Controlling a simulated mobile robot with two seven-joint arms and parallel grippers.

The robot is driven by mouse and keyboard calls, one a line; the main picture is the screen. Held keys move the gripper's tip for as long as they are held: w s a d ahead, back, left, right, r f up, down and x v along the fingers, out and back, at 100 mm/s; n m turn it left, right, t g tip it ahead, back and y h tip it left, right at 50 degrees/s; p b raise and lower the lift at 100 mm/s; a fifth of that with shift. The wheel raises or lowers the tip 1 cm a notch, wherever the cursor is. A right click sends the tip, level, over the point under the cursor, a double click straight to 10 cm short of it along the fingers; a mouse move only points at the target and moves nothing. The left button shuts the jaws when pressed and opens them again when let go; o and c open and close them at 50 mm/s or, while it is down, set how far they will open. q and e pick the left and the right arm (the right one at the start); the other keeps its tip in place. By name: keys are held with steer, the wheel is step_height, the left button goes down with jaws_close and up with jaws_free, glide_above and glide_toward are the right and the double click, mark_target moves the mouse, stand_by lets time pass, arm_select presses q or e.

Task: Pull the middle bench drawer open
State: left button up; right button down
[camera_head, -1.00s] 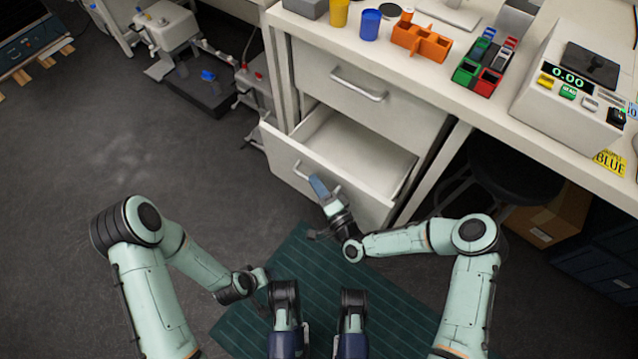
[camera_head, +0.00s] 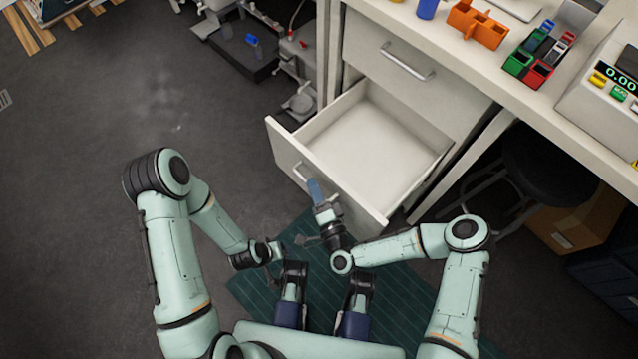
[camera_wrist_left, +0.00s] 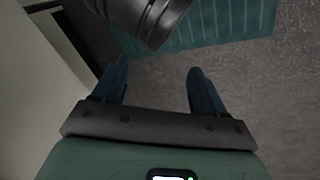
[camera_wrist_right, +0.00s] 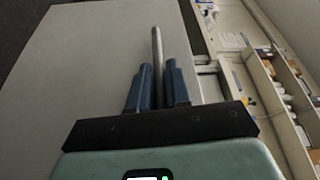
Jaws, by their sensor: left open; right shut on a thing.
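The middle bench drawer (camera_head: 282,147) is a white drawer below a shut one. It stands well out from the bench, and its inside is bare. My right gripper (camera_head: 314,188) is at its front, shut on the metal bar handle (camera_head: 300,171). In the right wrist view, the handle (camera_wrist_right: 157,55) runs up between the blue fingers of my right gripper (camera_wrist_right: 158,78). The drawer front (camera_wrist_right: 85,75) fills the left of that view. My left gripper (camera_head: 275,251) is low in front of the drawer; the left wrist view shows its fingers (camera_wrist_left: 158,80) apart and empty.
The upper drawer (camera_head: 410,80) is shut. The bench top (camera_head: 455,55) holds an orange rack (camera_head: 478,25), coloured bins and a scale (camera_head: 610,90). A dark stool (camera_head: 545,165) and a cardboard box (camera_head: 575,220) are under the bench at right. The floor at left (camera_head: 120,110) is clear.

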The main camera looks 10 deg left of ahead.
steer(key=c, duration=1.2)
jaws_free()
steer(key=shift+o, duration=0.2)
arm_select(q)
steer(key=shift+s+d+r+g+p, duration=0.2)
steer(key=shift+s+d+r+p, duration=0.1)
steer(key=shift+s+r+p, duration=0.25)
steer(key=shift+s+d+r+g+p, duration=0.2)
steer(key=shift+s+d+r, duration=0.1)
steer(key=shift+s, duration=0.35)
arm_select(e)
steer(key=v, duration=1.3)
steer(key=shift+s, duration=0.2)
